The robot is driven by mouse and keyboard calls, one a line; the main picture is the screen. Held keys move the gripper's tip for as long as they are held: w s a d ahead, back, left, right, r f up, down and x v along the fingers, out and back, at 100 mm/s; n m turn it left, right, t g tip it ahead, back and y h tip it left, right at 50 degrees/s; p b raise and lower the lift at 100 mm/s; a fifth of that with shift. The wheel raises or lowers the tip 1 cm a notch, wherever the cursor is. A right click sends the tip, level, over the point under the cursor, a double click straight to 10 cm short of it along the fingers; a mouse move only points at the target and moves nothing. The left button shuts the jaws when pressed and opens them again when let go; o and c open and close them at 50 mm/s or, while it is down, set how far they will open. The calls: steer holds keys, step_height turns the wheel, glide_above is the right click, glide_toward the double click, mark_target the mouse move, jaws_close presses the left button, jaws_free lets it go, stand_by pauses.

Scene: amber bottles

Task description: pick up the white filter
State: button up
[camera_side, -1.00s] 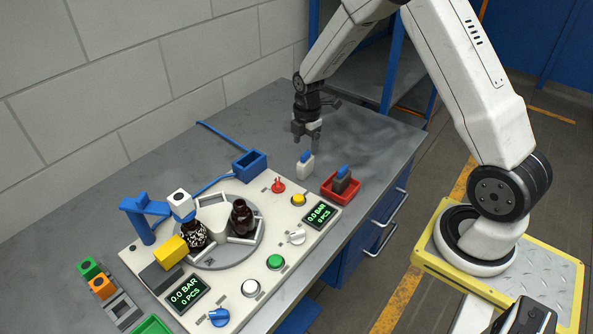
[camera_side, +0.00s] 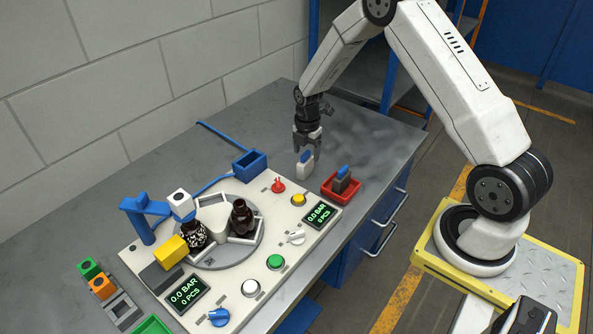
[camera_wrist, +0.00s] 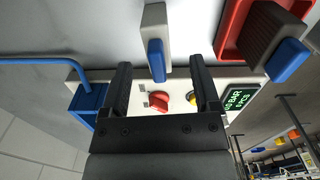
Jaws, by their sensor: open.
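The white filter (camera_side: 305,168) is a small upright white block with a blue top part, standing on the grey table just behind the control panel. My gripper (camera_side: 307,152) is right above it, pointing down, with its fingers open at the height of the filter's top. In the wrist view the filter (camera_wrist: 153,27) shows its white body and blue part, between the lines of the two fingers and beyond their tips. My gripper (camera_wrist: 160,72) is open and empty there. Whether a finger touches the filter cannot be told.
A red tray (camera_side: 329,189) holding a dark filter with a blue top (camera_side: 342,176) stands close to the right. A blue box (camera_side: 249,166) is to the left. The panel (camera_side: 270,235) with knobs, displays and amber bottles (camera_side: 242,219) lies in front. The table behind is clear.

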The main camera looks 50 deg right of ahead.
mark_target(305, 163)
steer(key=shift+f, duration=0.1)
steer(key=shift+w+f, duration=0.1)
steer(key=shift+f, duration=2.4)
jaws_close()
